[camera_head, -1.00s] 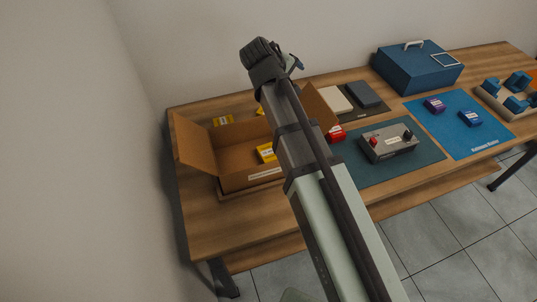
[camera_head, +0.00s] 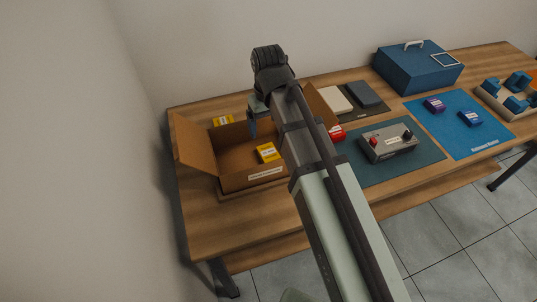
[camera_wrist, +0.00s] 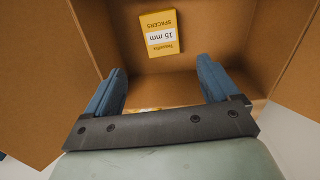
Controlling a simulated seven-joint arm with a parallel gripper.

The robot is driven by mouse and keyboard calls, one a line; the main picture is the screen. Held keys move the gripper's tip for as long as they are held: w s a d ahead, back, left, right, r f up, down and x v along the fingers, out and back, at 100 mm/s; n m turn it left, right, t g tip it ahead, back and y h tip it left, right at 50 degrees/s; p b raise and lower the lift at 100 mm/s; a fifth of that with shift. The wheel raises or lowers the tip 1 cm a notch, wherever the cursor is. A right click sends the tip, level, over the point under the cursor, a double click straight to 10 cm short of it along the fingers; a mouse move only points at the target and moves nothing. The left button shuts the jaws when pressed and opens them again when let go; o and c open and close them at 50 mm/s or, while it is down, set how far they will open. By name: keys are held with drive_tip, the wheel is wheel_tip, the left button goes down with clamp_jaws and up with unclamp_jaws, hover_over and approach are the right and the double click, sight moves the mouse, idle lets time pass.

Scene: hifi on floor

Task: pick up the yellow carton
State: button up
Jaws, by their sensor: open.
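A yellow carton (camera_head: 268,152) with a white label lies inside the open cardboard box (camera_head: 250,181). In the wrist view a yellow carton (camera_wrist: 161,33) with the label "15 mm SPACERS" shows inside the box, beyond my fingertips and apart from them. Another yellow carton (camera_head: 223,120) stands on the table behind the box. My gripper (camera_head: 253,128) is over the back part of the box, its blue fingers pointing down. In the wrist view my gripper (camera_wrist: 160,75) is open, with a thin yellow edge partly hidden behind its palm bar.
The box's raised flaps (camera_head: 193,146) stand close on both sides of my gripper. To the right are a red item (camera_head: 337,133), a grey control box (camera_head: 388,142) and a blue case (camera_head: 417,67). The table's front left is clear.

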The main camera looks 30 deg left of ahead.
sight(267, 150)
drive_tip(key=shift+s+a+f, duration=0.1)
drive_tip(key=shift+f, duration=2.3)
drive_tip(key=shift+s+f, duration=0.1)
drive_tip(key=shift+f, duration=2.25)
drive_tip(key=shift+c, duration=0.4)
drive_tip(key=c, duration=1.1)
